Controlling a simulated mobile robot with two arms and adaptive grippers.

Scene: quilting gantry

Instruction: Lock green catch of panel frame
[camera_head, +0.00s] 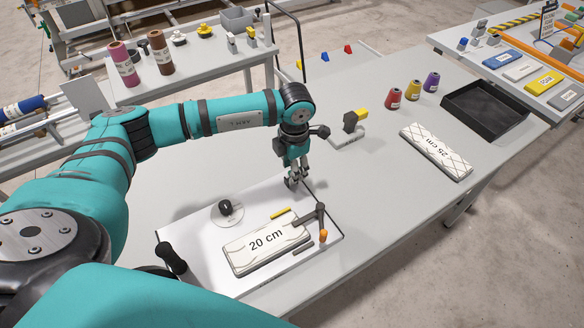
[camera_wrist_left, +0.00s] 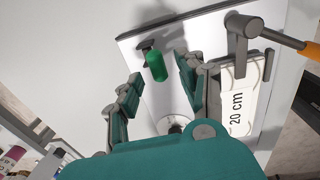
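The white panel frame board (camera_head: 190,240) lies on the table with a "20 cm" panel (camera_head: 265,247) on it, also in the left wrist view (camera_wrist_left: 237,110). The green catch (camera_wrist_left: 156,66) stands at the board's edge in the left wrist view; in the head view my gripper hides most or all of it. My left gripper (camera_head: 292,182) is open above the board's far edge. In the left wrist view its fingers (camera_wrist_left: 160,75) are on either side of the green catch, with gaps visible; contact is not seen. An orange-tipped catch (camera_head: 323,236) stands by the panel. My right gripper is not in view.
A black knob (camera_head: 226,207) on a clear disc and a black handle (camera_head: 171,258) are at the board's left. A yellow-topped stand (camera_head: 352,122), thread cones (camera_head: 413,90), a "25 cm" panel (camera_head: 436,150) and a black tray (camera_head: 488,108) stand farther right.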

